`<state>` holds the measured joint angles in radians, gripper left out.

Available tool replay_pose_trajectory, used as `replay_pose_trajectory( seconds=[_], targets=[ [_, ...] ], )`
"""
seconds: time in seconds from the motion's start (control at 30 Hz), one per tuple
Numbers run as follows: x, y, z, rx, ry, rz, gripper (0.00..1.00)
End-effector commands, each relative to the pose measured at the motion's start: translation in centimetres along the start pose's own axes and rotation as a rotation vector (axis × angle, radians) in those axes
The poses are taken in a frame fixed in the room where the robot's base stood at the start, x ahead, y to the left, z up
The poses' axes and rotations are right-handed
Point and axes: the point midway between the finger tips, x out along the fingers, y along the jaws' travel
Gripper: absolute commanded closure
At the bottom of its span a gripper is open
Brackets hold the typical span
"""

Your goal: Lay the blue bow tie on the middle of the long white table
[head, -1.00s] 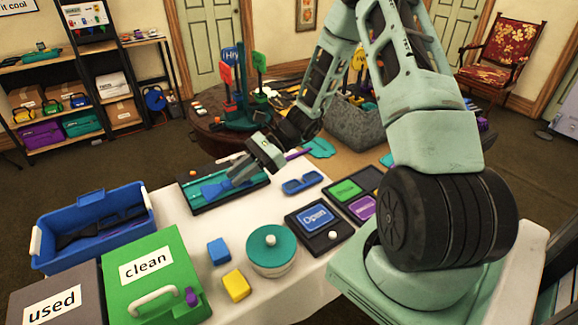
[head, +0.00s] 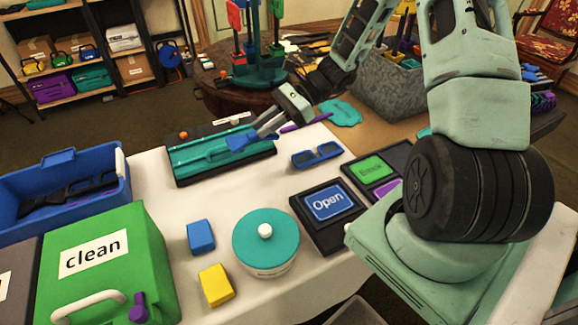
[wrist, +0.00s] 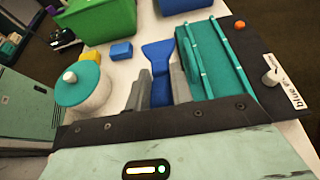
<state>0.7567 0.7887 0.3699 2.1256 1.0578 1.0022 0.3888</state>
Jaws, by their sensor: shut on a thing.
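The blue bow tie (head: 237,142) is held in my gripper (head: 258,133), over the right part of a teal rack in the head view. In the wrist view the bow tie (wrist: 158,55) sticks out beyond the two grey fingers of my gripper (wrist: 160,90), its wide end away from me. The fingers stand on either side of its narrow part and hide some of it. The long white table (head: 157,200) lies below. I cannot tell how high the bow tie is above the surface.
The teal rack (head: 205,163) lies at the table's far side. A green "clean" box (head: 100,255) and blue crate (head: 122,190) are left.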

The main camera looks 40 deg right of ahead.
Motion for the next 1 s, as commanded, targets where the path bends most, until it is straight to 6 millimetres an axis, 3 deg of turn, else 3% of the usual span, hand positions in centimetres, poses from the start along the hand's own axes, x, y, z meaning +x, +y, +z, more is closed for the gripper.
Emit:
replay_pose_trajectory(
  seconds=[0.4, 0.8, 1.0],
  targets=[
    [2.1, 0.1, -5.1, 0.003, 0.010, -0.001, 1.00],
    [3.9, 0.1, -8.9, 0.002, 0.010, -0.001, 1.00],
    [4.0, 0.1, -9.1, -0.001, 0.012, -0.002, 1.00]
  ],
)
